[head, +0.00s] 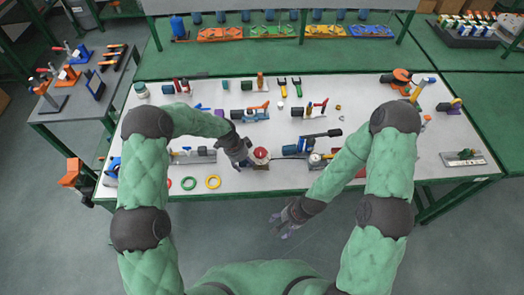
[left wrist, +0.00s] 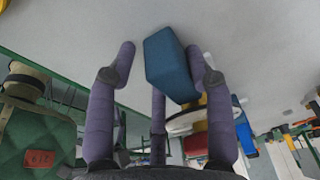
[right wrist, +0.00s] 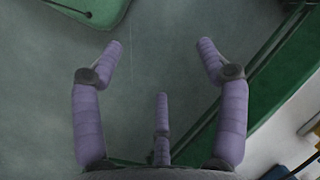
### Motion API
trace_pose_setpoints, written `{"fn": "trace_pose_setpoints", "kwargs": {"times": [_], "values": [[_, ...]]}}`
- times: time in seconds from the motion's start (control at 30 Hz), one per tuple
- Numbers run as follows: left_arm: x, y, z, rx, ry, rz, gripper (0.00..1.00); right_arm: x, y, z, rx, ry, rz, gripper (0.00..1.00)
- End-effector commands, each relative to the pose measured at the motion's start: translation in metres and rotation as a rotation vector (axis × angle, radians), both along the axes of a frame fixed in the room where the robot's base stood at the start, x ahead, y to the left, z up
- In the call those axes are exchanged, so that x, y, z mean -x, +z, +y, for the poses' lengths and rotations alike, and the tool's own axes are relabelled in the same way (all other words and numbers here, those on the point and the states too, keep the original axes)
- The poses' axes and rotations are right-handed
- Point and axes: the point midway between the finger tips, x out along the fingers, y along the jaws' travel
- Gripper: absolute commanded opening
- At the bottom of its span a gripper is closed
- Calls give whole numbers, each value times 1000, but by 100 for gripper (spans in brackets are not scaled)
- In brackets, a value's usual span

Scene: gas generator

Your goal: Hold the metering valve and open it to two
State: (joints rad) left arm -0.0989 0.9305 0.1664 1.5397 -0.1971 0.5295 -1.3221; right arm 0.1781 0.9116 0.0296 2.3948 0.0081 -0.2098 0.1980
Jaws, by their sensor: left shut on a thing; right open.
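What looks like the metering valve, a small unit with a round red top (head: 261,154), stands near the table's front edge in the head view. My left gripper (head: 243,160) is right beside it on its left. In the left wrist view, a blue block (left wrist: 170,62) sits between my left fingers, against the right one, and the gripper is shut on it. A pale round disc (left wrist: 185,125) with yellow shows behind; I cannot tell the valve's setting. My right gripper (head: 285,218) is open and empty in front of the table; its spread fingers show in the right wrist view (right wrist: 160,62).
The white tabletop (head: 235,180) carries several tools and fittings. A gauge unit with a black handle (head: 316,158) stands right of the red top. A green ring (head: 188,184) and a yellow ring (head: 213,182) lie at the front left. Open floor lies before the table.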

Motion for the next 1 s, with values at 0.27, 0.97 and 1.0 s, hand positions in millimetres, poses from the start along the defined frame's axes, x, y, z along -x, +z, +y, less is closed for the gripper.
{"fn": "trace_pose_setpoints", "kwargs": {"times": [0.27,0.97,1.0], "values": [[-2,2,0,1,1,-4,10,-82,36,-4,-9,-367,166,74],[-1,1,0,0,1,-3,10,-242,224,14,-72,-1167,420,74],[-1,1,0,0,1,-3,10,-244,230,14,-74,-1186,429,74]]}}
